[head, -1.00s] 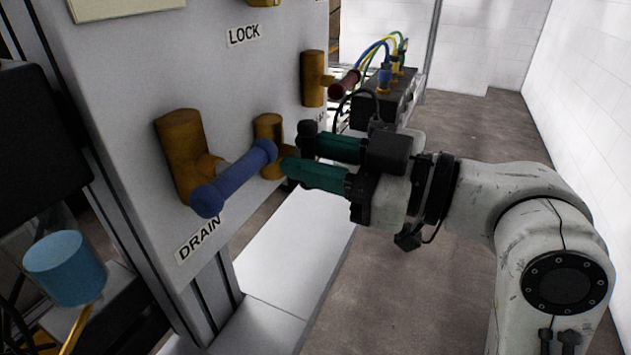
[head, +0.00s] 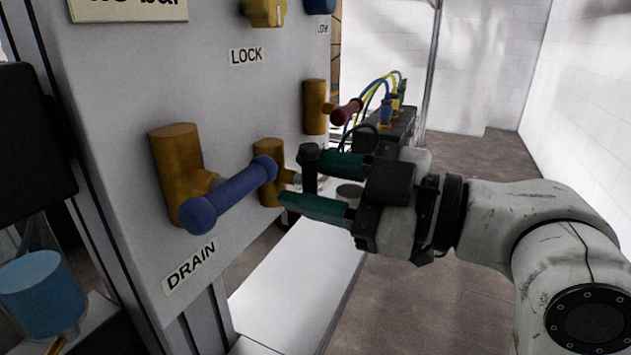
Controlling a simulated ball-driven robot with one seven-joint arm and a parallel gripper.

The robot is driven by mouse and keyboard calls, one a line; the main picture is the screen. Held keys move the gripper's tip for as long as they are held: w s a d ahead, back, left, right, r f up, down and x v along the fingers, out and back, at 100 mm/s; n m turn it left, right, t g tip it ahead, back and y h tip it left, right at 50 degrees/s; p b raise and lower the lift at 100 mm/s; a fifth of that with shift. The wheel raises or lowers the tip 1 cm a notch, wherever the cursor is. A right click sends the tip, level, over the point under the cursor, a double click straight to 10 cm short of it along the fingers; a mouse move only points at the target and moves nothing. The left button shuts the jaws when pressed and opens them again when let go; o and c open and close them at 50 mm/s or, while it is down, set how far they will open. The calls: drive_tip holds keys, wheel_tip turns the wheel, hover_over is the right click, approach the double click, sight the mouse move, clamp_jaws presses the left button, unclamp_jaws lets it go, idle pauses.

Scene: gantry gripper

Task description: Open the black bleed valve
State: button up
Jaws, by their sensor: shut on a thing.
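The black bleed valve handle (head: 309,170) stands roughly upright on the right of a brass valve body (head: 268,173) low on the grey panel. My gripper (head: 303,183) reaches in from the right, with two dark green fingers around the black handle. One finger is beyond the handle and the other is on the near side. It is shut on the handle. The handle's round black top shows above the fingers. Its lower part is hidden behind the near finger.
A blue drain handle (head: 229,195) on a brass body (head: 178,165) juts out left of my gripper, close to the near fingertip. A red handle (head: 347,112) is behind, above the gripper. A black box (head: 388,132) with coloured hoses stands beyond. Floor on the right is clear.

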drive_tip(key=o, duration=1)
drive_tip(key=shift+a, duration=0.15)
drive_tip(key=v, duration=1)
drive_tip(key=shift+s+d, duration=0.15)
drive_tip(key=shift+d, duration=0.25)
